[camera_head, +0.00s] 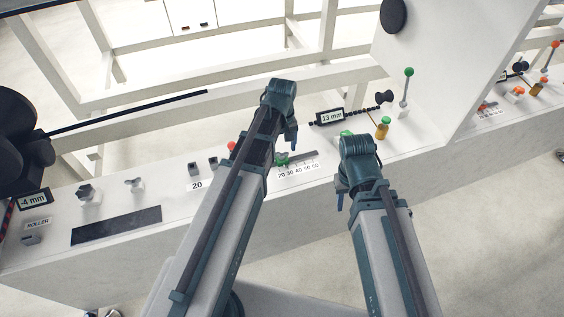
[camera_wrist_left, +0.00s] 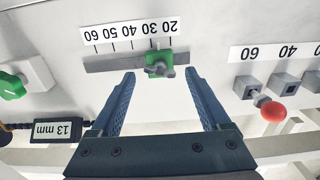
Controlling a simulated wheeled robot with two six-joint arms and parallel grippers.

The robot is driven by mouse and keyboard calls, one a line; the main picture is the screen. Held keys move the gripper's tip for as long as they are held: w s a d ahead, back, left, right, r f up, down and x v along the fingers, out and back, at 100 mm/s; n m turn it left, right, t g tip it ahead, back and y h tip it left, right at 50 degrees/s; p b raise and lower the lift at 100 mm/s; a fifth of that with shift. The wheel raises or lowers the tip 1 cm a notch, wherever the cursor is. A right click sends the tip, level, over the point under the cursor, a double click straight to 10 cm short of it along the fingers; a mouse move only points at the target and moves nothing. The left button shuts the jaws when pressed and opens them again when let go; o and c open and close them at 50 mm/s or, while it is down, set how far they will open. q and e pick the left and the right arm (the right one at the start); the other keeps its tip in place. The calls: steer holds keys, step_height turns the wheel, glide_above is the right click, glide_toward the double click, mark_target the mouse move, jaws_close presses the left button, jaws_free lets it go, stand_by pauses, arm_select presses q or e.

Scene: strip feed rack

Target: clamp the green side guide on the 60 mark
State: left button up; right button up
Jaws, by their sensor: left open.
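The green side guide (camera_wrist_left: 158,58) sits on a grey rail (camera_wrist_left: 108,64) below a white scale (camera_wrist_left: 130,34) that reads 20 to 60, upside down in the left wrist view. It stands between the 20 and 30 marks and bears a grey clamp knob (camera_wrist_left: 163,72). In the head view the guide (camera_head: 282,160) is partly hidden beside my left arm. My left gripper (camera_wrist_left: 160,76) is open, its fingertips apart on either side of the guide and knob. My right gripper (camera_head: 340,199) hangs further right, seen from behind; its fingers are mostly hidden.
A 13 mm display (camera_head: 331,117) and a green-knobbed block (camera_wrist_left: 24,78) stand beyond the 60 end. A red ball knob (camera_wrist_left: 273,111) and grey blocks (camera_wrist_left: 285,84) stand past the 20 end. A green-tipped lever (camera_head: 407,88) rises behind. The rail is clear from 30 to 60.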

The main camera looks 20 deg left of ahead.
mark_target(282, 156)
arm_select(q)
step_height(282, 156, down, 4)
steer(key=b, duration=0.3)
steer(key=shift+f, duration=0.1)
jaws_close()
stand_by(0.3)
